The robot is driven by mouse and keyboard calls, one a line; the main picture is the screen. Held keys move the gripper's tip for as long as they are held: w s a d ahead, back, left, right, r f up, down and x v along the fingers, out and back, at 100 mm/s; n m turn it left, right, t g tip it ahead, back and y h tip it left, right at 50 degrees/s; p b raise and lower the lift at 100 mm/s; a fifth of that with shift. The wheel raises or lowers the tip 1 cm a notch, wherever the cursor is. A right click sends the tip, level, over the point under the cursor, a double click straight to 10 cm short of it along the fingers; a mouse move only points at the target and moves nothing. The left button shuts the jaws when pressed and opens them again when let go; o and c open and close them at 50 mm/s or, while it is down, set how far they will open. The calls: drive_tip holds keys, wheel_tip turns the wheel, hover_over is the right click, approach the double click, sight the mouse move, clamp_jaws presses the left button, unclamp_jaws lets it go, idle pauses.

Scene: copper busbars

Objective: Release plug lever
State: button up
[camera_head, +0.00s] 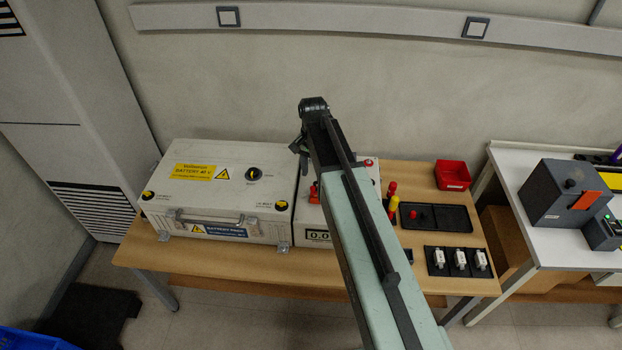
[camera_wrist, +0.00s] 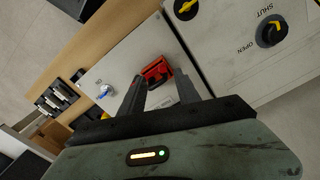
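A red plug (camera_wrist: 156,72) with dark parts sits on the top of a small light-grey box (camera_wrist: 112,68) in the wrist view. In the head view the red plug (camera_head: 314,193) shows only in part beside my arm. I cannot make out its lever separately. My gripper (camera_wrist: 160,82) is open and empty, its two dark fingers apart and pointing toward the plug. In the picture the fingertips lie near the plug's lower edge; I cannot tell whether they touch it. In the head view my gripper (camera_head: 300,144) is seen above the boxes, partly hidden by my arm.
A large battery box (camera_head: 228,190) with a black rotary knob (camera_head: 253,174) stands left of the small box. Right of my arm are a black tray (camera_head: 436,217), a red bin (camera_head: 453,175) and several white fuses (camera_head: 460,259) on the wooden table (camera_head: 150,258).

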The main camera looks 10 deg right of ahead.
sight(312, 187)
drive_tip(key=shift+w+d+r+m, duration=0.1)
drive_tip(key=shift+w+r+m, duration=0.1)
drive_tip(key=shift+w+m, duration=0.35)
wheel_tip(312, 187, down, 8)
drive_tip(key=b, duration=0.8)
drive_tip(key=shift+r, duration=0.1)
clamp_jaws()
drive_tip(key=shift+w, duration=0.1)
idle(0.3)
